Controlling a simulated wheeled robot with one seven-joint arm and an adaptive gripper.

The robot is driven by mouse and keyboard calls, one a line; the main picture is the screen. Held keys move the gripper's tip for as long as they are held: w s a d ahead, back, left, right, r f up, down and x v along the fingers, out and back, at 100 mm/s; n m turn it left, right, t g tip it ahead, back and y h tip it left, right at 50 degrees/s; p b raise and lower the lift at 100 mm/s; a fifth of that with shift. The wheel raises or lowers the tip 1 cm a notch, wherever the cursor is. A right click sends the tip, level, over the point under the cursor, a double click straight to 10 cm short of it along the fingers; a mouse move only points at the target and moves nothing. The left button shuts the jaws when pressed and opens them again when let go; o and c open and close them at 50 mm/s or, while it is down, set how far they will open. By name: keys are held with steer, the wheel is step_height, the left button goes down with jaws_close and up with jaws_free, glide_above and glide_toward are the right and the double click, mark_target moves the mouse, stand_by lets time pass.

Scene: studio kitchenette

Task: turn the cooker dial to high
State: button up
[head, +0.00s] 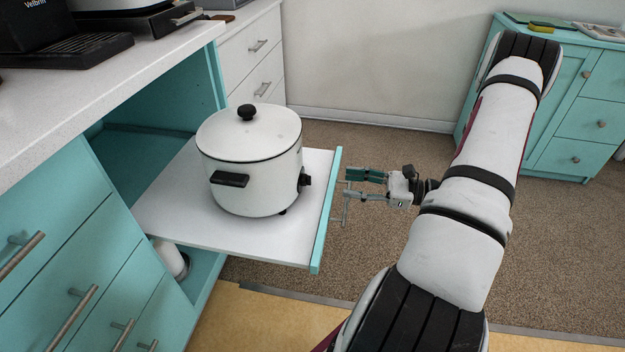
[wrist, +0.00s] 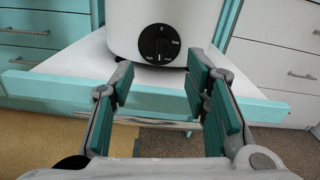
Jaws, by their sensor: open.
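The white cooker (head: 250,160) with a black-knobbed lid stands upright on a pulled-out white shelf (head: 180,222). Its black dial (wrist: 159,44) faces my gripper in the wrist view, with small white markings around it, too small to read surely. In the head view the dial (head: 305,181) shows only from the side. My gripper (wrist: 158,92) is open and empty, its teal-padded fingers either side of the dial's line but short of it. In the head view my gripper (head: 345,190) is by the shelf's teal front edge, apart from the dial.
The shelf's raised teal front (wrist: 60,88) lies between my gripper's base and the cooker. A counter (head: 120,85) with a black machine (head: 60,35) is at the left. Teal drawers (head: 580,110) stand at the back right. The carpet beside the shelf is clear.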

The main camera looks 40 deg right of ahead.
mark_target(307, 180)
steer(key=b+x, duration=0.2)
steer(key=x, duration=0.8)
steer(key=shift+w+a, duration=0.25)
steer(key=shift+c, duration=0.4)
jaws_close()
